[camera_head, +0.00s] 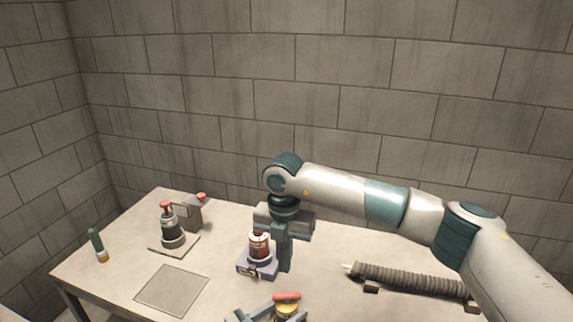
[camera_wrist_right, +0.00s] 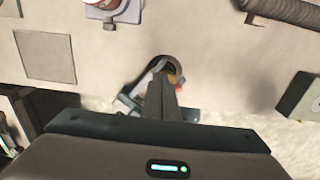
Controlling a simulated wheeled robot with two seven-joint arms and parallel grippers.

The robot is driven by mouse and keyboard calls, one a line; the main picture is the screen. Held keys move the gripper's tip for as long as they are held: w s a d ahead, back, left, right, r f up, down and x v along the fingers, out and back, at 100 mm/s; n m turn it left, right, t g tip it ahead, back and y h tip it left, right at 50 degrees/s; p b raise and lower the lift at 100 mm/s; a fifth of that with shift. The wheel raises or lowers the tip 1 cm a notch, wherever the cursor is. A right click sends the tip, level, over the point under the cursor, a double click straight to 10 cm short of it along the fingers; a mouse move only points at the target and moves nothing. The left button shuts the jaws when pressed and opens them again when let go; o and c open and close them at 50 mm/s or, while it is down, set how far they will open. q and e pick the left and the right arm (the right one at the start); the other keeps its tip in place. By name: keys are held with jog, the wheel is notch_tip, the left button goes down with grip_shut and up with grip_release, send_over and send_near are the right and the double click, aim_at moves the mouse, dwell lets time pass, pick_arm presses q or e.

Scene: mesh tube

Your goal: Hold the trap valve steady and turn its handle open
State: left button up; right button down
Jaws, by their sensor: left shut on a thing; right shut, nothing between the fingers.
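The trap valve (camera_head: 288,309) is at the bottom edge of the head view, a yellow body with a red handle (camera_head: 287,296) lying roughly left-right on top. My left gripper (camera_head: 266,311) is shut on it from the left; the grip itself is partly cut off by the frame. My right gripper (camera_head: 285,268) points down, shut and empty, behind the valve in the head view. In the right wrist view my right fingers (camera_wrist_right: 165,85) cover much of the valve (camera_wrist_right: 172,72), and whether they touch the handle cannot be told.
A red-and-white canister on a blue-grey base (camera_head: 256,271) stands just left of my right gripper. A ribbed mesh tube (camera_head: 415,281) lies at the right. A dark pump-like device (camera_head: 172,235), a grey block (camera_head: 193,215) and a green bottle (camera_head: 98,245) stand left. A flat square plate (camera_head: 172,290) is bare.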

aim_at(286, 298)
notch_tip(286, 298, up, 2)
dwell(0.5)
jog(key=d, duration=0.2)
jog(key=s+d+r, duration=0.1)
jog(key=d, duration=0.1)
jog(key=shift+a, duration=0.1)
notch_tip(286, 298, down, 7)
dwell(1.0)
